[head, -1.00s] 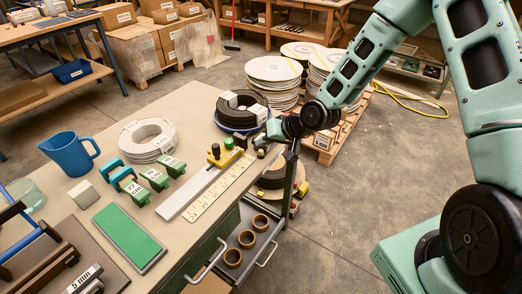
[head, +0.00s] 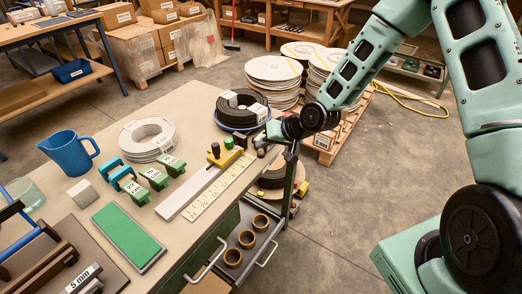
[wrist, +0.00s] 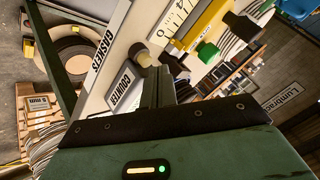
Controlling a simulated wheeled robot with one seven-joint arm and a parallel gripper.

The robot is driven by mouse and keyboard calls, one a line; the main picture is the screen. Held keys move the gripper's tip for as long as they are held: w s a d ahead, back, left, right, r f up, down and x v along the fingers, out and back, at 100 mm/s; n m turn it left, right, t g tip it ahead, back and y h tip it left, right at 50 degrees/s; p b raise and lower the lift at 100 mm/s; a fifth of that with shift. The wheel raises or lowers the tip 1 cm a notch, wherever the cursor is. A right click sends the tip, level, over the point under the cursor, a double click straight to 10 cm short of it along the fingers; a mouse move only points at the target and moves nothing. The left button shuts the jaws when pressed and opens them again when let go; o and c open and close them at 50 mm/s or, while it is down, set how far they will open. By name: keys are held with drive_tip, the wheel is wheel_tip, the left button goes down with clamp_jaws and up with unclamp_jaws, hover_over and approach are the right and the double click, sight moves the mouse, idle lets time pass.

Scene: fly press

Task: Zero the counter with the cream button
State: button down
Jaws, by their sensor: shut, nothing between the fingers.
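In the wrist view my gripper (wrist: 158,80) is shut, its narrow fingers reaching up from the bottom over the bench edge. A white label reading COUNTER (wrist: 125,90) is left of the fingers. The counter's readout is not visible to me. In the head view my gripper (head: 274,130) is at the bench's right end, and the button is too small or hidden to make out.
A black coil (head: 242,108) lies behind. Green blocks (head: 152,177) stand to the left. An open drawer (head: 255,240) with brown rings is below the bench edge.

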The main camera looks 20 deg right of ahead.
drive_tip(key=shift+f+b, duration=0.3)
drive_tip(key=shift+f, duration=0.3)
idle(0.7)
idle(0.4)
drive_tip(key=shift+r+p, duration=0.85)
drive_tip(key=shift+r, duration=0.15)
wheel_tip(320, 180, up, 5)
drive_tip(key=p, duration=0.4)
idle(0.5)
